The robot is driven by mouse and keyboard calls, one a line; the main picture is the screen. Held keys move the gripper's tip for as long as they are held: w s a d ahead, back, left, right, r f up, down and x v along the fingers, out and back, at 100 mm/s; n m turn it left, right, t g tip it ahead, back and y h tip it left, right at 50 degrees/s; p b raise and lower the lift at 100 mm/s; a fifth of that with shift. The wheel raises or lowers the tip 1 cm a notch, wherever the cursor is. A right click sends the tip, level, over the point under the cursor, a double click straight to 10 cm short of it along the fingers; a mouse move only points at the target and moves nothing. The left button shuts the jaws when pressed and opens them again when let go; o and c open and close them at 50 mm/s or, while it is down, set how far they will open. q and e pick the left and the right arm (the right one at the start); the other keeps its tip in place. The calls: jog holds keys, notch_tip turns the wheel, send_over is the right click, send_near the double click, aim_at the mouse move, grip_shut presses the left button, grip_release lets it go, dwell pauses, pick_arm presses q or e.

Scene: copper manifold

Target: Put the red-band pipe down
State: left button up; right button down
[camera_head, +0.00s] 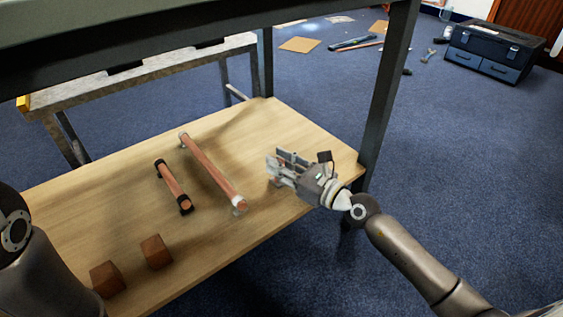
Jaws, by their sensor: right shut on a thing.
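My right gripper (274,168) is over the right part of the wooden tabletop (130,215). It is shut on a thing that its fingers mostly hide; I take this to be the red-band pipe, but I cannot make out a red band. To its left lies a long copper pipe (210,170) with pale ends, apart from the gripper. Further left lies a shorter copper pipe (173,187) with black ends. My left arm shows at the left edge; its gripper is out of view.
Two brown blocks (156,252) (107,279) sit near the table's front edge. A dark table post (388,85) rises behind my right gripper, and a beam crosses above. A blue toolbox (492,52) and loose items lie on the carpet. Bare wood lies around the pipes.

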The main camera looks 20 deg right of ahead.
jog(key=shift+f, duration=0.2)
jog(key=c, duration=1.2)
grip_release()
jog(key=shift+r, duration=0.15)
jog(key=shift+r, duration=0.15)
jog(key=v, duration=0.3)
jog(key=b+v, duration=0.1)
jog(key=v, duration=0.2)
jog(key=b+v, duration=0.1)
jog(key=v, duration=0.2)
jog(key=shift+s+d+f, duration=0.25)
jog(key=shift+s+f, duration=0.05)
jog(key=shift+s, duration=0.05)
jog(key=shift+b+v, duration=0.35)
jog(key=shift+v, duration=0.75)
jog(key=shift+r, duration=0.2)
